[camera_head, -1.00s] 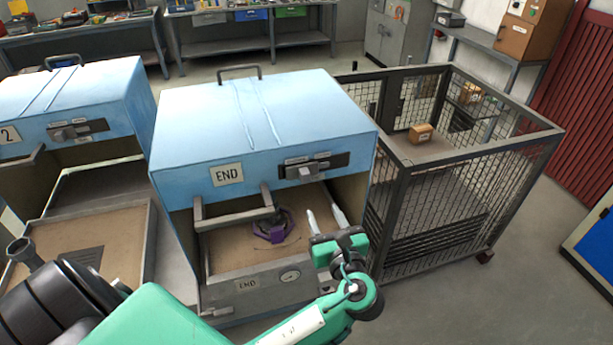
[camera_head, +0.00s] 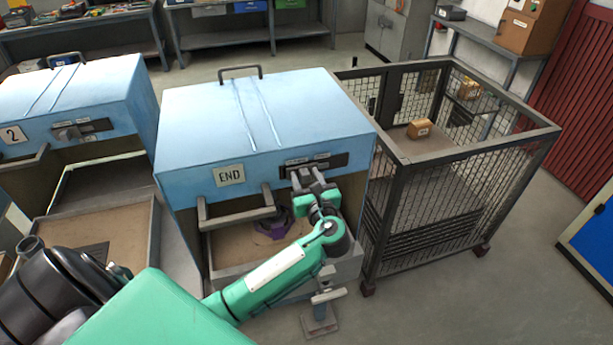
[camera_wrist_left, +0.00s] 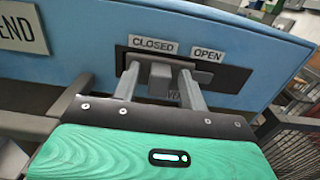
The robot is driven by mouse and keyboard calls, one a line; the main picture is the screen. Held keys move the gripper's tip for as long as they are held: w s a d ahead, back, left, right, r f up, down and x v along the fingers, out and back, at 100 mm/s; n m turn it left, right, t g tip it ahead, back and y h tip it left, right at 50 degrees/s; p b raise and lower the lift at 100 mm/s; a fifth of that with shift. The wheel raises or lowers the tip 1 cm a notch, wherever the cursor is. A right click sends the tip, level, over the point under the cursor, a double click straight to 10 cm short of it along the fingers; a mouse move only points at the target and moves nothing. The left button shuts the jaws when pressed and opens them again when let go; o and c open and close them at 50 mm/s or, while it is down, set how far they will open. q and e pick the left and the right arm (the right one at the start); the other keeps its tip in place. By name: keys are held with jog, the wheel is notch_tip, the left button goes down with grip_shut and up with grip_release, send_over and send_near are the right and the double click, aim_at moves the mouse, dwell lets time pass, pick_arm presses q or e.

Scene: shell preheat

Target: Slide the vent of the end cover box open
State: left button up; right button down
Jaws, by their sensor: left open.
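The blue end cover box (camera_head: 265,115) carries an END plate and a dark vent slot on its front. In the left wrist view the vent slot (camera_wrist_left: 236,78) has a CLOSED label at left and an OPEN label at right. The grey vent slider knob (camera_wrist_left: 161,79) sits toward the CLOSED side. My left gripper (camera_head: 306,178) is at the vent; in the left wrist view its two fingers (camera_wrist_left: 157,84) are apart on either side of the knob. Contact with the knob cannot be told. My right gripper is not in view.
A handle bar (camera_head: 238,217) projects from the box front, left of my gripper. A purple item (camera_head: 272,229) lies inside on the tray. A wire cage cart (camera_head: 455,190) with a small brown box (camera_head: 419,129) stands close at right. Another blue box (camera_head: 85,105) stands at left.

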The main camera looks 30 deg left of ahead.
aim_at(323, 162)
pick_arm(q)
grip_shut()
jog(key=shift+w+d+r, duration=0.1)
jog(key=shift+w+d, duration=0.15)
jog(key=w+d, duration=0.1)
jog(key=w, duration=0.1)
jog(key=w+d+p, duration=0.1)
jog(key=w+d, duration=0.1)
jog(key=shift+d, duration=0.25)
jog(key=shift+c, duration=0.7)
grip_release()
jog(key=shift+o, duration=0.7)
jog(key=shift+w+d, duration=0.1)
jog(key=shift+w, duration=0.05)
